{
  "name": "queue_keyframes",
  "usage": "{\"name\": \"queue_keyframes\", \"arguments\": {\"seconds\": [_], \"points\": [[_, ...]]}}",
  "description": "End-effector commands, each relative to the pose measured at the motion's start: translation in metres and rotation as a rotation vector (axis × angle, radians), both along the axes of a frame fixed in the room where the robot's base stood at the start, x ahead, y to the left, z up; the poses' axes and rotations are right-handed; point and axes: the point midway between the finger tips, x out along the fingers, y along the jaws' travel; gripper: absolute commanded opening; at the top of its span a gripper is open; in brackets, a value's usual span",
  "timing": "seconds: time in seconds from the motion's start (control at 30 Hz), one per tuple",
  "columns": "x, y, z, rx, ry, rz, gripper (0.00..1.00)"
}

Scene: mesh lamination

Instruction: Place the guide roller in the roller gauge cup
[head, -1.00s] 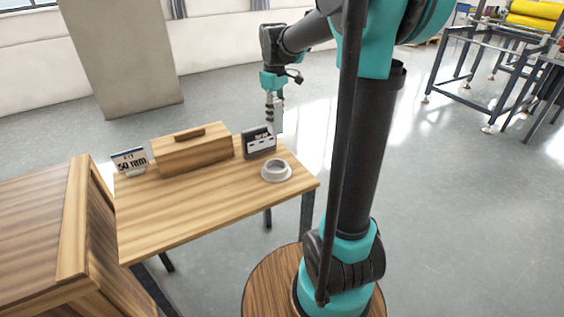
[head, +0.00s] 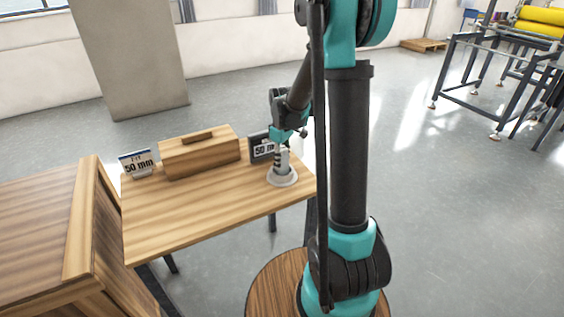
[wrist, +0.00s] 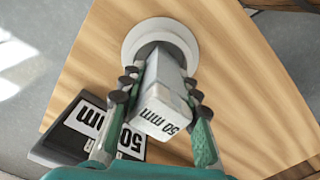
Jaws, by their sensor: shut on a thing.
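The guide roller (wrist: 163,100) is a light grey piece with "50 mm" on its near end. My gripper (wrist: 159,86) is shut on it, with fingers on both sides. The roller gauge cup (wrist: 133,40) is a round white cup with a wide rim on the table. The roller's far end lines up with the cup's dark opening in the wrist view. In the head view my gripper (head: 281,156) is right above the cup (head: 284,181), with the roller roughly upright. I cannot tell how far the roller's lower end is inside the cup.
A dark sign reading "50 mm" (head: 261,149) stands close beside the cup. A wooden box with a handle (head: 200,158) and another 50 mm sign (head: 137,164) stand further left. The front of the wooden table (head: 190,215) is clear.

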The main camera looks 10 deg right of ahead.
Motion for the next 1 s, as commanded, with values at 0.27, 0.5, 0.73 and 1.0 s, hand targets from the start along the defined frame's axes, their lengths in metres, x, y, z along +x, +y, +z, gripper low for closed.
{"name": "queue_keyframes", "arguments": {"seconds": [0.27, 0.5, 0.73, 1.0], "points": [[-0.0004, -0.0001, -0.0047, 0.000, 0.000, 0.000, 0.00], [-0.0002, -0.0001, -0.0072, 0.000, 0.000, 0.000, 0.40], [-0.0001, 0.0000, -0.0071, 0.000, 0.000, 0.000, 0.52], [-0.0001, 0.0000, -0.0008, 0.000, 0.000, 0.000, 0.52]]}}
